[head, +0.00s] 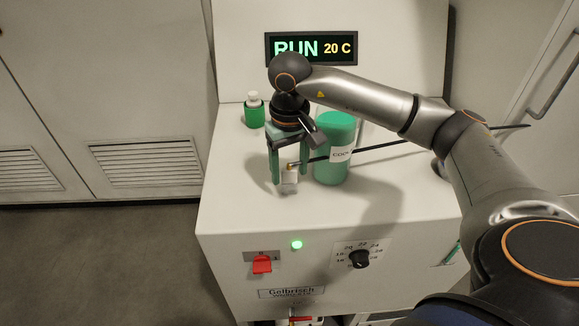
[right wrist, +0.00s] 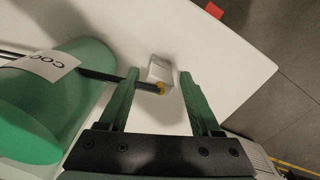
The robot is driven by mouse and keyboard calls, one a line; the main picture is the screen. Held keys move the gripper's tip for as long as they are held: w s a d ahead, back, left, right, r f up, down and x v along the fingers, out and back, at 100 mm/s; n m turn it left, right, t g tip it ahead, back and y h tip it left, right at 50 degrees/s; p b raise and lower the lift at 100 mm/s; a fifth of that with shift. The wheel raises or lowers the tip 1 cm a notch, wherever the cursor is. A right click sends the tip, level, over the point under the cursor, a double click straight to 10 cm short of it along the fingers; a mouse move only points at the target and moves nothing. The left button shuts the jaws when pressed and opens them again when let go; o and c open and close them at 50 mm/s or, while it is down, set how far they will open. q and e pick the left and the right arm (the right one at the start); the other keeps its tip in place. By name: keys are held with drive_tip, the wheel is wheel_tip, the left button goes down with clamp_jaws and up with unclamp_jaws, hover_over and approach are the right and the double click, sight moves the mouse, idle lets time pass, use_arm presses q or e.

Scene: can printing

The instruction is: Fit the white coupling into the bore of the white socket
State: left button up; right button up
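A small white block (head: 289,184) is at the yellow-ringed end (head: 291,166) of a black hose; I take it for the coupling. It also shows in the right wrist view (right wrist: 160,69), beside the yellow ring (right wrist: 161,89). My right gripper (head: 290,177) points down on the machine top, its green fingers open on either side of the block. In the right wrist view (right wrist: 158,75) gaps show between the block and both fingertips. No socket bore can be made out with certainty. My left gripper is out of view.
A large green canister (head: 334,165) stands close right of my right gripper. A small green container with a white top (head: 253,98) stands behind it on the left. The white machine top (head: 232,195) is free at the front left. A red switch (head: 262,264) is on the front panel.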

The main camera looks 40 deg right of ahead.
drive_tip(key=shift+o, duration=0.6)
